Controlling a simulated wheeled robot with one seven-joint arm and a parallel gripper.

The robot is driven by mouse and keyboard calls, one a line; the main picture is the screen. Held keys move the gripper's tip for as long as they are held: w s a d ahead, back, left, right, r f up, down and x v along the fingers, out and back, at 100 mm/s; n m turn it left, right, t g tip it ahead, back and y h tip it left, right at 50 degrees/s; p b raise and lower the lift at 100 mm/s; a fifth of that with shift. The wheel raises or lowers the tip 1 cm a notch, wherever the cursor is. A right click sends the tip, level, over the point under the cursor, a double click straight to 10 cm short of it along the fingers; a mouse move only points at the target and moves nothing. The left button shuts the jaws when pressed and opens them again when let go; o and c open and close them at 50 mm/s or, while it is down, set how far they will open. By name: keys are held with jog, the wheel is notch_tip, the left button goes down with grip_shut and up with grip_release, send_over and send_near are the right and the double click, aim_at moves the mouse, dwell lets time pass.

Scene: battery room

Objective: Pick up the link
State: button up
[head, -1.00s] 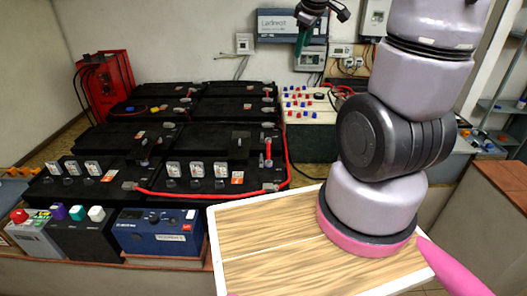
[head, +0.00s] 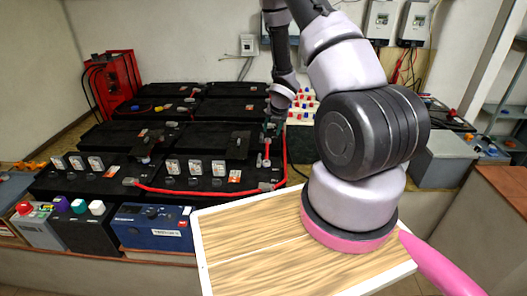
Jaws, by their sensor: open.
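A short red link (head: 267,154) with grey ends lies near the right edge of the black battery bank (head: 215,139), inside the bend of a long red cable. My gripper (head: 271,126) is small in the head view, pointing down just behind and above the link's far end. It is open, with nothing seen between its fingers. I cannot tell whether it touches the link's far end.
The long red cable (head: 190,192) runs along the bank's front and up its right side. A red charger (head: 112,82) stands at back left. A board with coloured caps (head: 303,108) is behind my arm.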

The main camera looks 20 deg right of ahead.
send_over(267, 147)
jog(key=s, duration=0.3)
jog(key=shift+n, duration=0.4)
notch_tip(267, 147, down, 6)
jog(key=shift+f, duration=0.15)
jog(key=shift+x, duration=2.8)
grip_shut()
